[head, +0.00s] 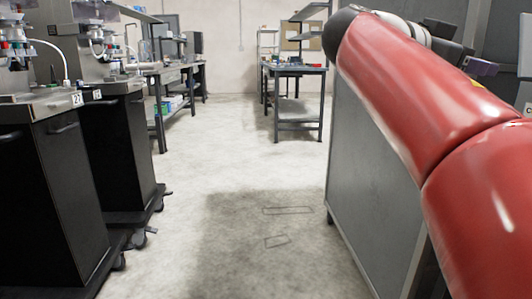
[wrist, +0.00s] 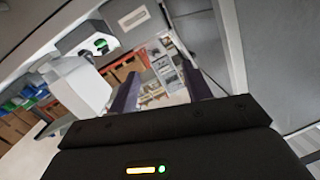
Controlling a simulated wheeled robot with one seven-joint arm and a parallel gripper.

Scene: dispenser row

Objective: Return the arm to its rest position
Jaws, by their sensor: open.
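My red arm (head: 400,85) reaches up across the right side of the head view, its elbow bent high at the top. My gripper (wrist: 160,78) shows in the wrist view with two dark purple fingers spread apart and nothing between them. In the head view a small purple part near the right edge looks like a finger of it, mostly hidden behind the arm. No object is held.
A grey cabinet (head: 372,175) stands close under my arm. Black wheeled cabinets (head: 118,145) with dispensers line the left. A workbench (head: 297,100) stands at the back. The floor (head: 235,175) between is clear. The wrist view shows a white machine (wrist: 80,88) and brown boxes (wrist: 122,66).

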